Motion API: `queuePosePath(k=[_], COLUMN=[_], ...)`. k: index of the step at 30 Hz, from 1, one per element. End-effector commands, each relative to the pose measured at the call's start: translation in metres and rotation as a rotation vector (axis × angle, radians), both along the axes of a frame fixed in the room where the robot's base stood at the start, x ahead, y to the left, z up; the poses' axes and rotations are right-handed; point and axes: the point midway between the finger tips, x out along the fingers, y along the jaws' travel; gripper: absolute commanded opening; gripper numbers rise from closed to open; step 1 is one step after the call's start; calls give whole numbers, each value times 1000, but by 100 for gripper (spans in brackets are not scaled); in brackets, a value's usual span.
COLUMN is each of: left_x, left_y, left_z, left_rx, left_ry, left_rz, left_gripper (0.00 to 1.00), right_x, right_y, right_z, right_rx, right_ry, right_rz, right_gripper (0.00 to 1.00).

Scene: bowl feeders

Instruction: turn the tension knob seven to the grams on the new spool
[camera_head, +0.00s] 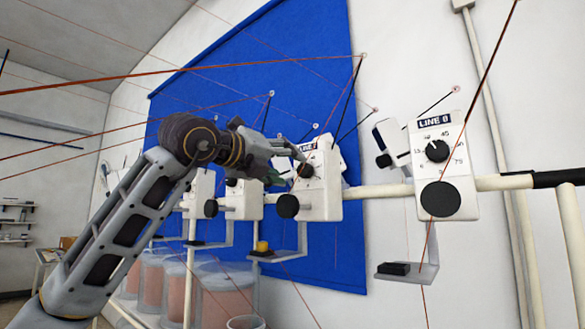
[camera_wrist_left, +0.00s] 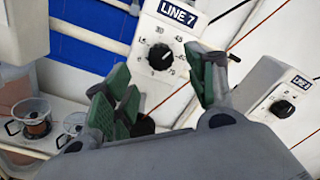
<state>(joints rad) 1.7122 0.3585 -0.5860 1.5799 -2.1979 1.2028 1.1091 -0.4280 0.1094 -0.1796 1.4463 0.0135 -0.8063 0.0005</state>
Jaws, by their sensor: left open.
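The line 7 tension unit (camera_head: 322,186) is a white box on a horizontal rail; its label reads LINE 7 in the left wrist view (camera_wrist_left: 177,14). Its black tension knob (camera_wrist_left: 160,56) has a white pointer and printed numbers around it. In the head view the knob (camera_head: 305,170) is partly covered by my left gripper (camera_head: 290,160). The left gripper's green-padded fingers (camera_wrist_left: 165,95) are open and empty in the wrist view, spread below and to either side of the knob, apart from it. The spool and its gram marking cannot be made out. My right gripper is not in view.
A neighbouring unit labelled LINE 8 (camera_head: 441,165) stands to the right on the same rail (camera_head: 377,191). More white units (camera_head: 240,199) stand to the left. Thin red wires cross the space. Large tubs (camera_head: 226,290) stand below, and a yellow piece (camera_head: 262,247) sits on a bracket.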

Motion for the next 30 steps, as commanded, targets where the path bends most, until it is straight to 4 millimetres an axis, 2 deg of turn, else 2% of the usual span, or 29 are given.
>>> queuePosePath(k=[12, 30], left_x=[-38, -43], left_y=[28, 32], left_z=[0, 0], left_rx=[0, 0], left_ry=[0, 0], left_rz=[0, 0], left_gripper=[56, 56], right_x=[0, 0], right_y=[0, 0], right_z=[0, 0], right_rx=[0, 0], right_ry=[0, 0], right_rz=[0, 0], right_gripper=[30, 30])
